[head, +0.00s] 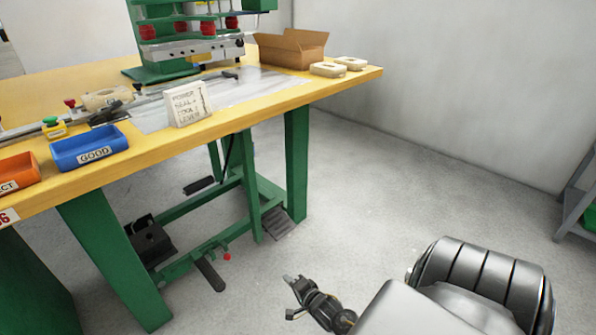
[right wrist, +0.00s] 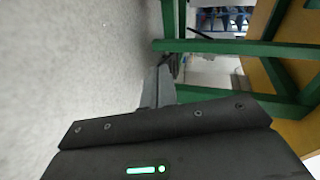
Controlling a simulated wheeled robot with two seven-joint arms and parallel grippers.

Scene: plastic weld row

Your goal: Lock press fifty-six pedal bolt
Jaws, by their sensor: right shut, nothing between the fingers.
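Under the yellow-topped bench, a small red knob (head: 227,257) sits on the green lower frame, beside a black pedal (head: 210,274). It looks like the pedal bolt's knob, but whether the bolt is in or out is too small to tell. A partly cut-off red number plate (head: 8,217) ending in 6 is on the bench's front edge. My right gripper (head: 290,284) is shut and empty, low in front of the bench, to the right of the red knob and apart from it. In the right wrist view its fingers (right wrist: 162,75) point toward the green frame. My left gripper is out of view.
A ribbed pedal (head: 278,222) lies by the right bench leg (head: 297,165). On the bench are a blue GOOD tray (head: 90,147), a sign card (head: 187,104), a press (head: 165,72) and a cardboard box (head: 292,47).

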